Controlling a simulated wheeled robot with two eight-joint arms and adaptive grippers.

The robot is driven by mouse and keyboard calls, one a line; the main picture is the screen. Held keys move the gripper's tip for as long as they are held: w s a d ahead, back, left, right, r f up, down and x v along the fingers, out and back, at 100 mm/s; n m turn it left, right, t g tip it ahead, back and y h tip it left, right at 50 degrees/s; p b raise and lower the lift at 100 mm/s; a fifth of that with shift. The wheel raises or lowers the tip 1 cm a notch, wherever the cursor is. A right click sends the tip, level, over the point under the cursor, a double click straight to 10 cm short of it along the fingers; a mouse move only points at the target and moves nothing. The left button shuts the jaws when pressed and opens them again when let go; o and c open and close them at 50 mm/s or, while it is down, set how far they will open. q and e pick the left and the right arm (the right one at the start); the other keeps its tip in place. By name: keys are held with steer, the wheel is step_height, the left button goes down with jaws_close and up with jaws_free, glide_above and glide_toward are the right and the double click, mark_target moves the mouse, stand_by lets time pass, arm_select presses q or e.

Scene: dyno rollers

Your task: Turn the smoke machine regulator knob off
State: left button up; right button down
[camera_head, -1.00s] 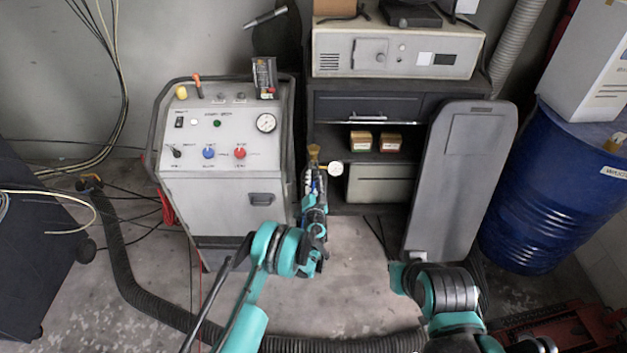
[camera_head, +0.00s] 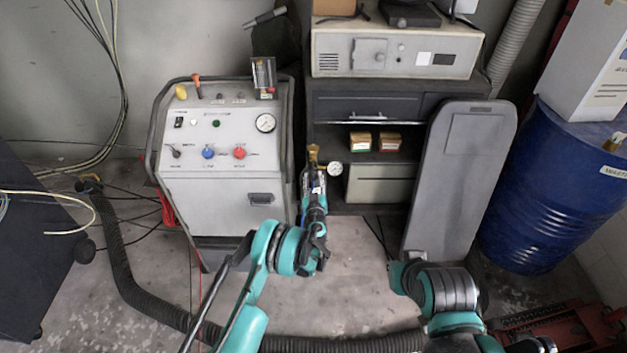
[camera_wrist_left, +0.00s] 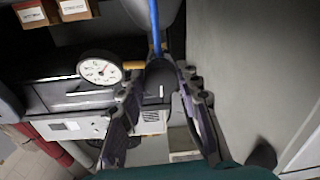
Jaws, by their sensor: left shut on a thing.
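The smoke machine regulator has a round white gauge (camera_head: 335,168) and a brass fitting (camera_head: 313,153) in the head view, in front of the dark cabinet. In the left wrist view the gauge (camera_wrist_left: 100,68) faces me, with a red needle. A black cylindrical knob (camera_wrist_left: 158,82) is to its right. My left gripper (camera_head: 313,180) reaches up to the regulator. In the left wrist view its fingers (camera_wrist_left: 157,90) are on both sides of the knob and shut on it. They hide part of the knob. My right gripper is not in view; only that arm shows at the lower right.
A grey control console (camera_head: 222,185) with coloured knobs stands left of my left gripper. The dark cabinet (camera_head: 365,106) is behind, a grey panel (camera_head: 460,180) leans at right, and a blue barrel (camera_head: 545,190) stands beyond. A black corrugated hose (camera_head: 130,275) crosses the floor.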

arm_select(q)
steer(key=shift+n, duration=0.6)
steer(key=o, duration=1.2)
steer(key=shift+c, duration=0.2)
steer(key=shift+s, duration=0.1)
steer(key=s, duration=0.7)
steer(key=shift+s+d, duration=0.15)
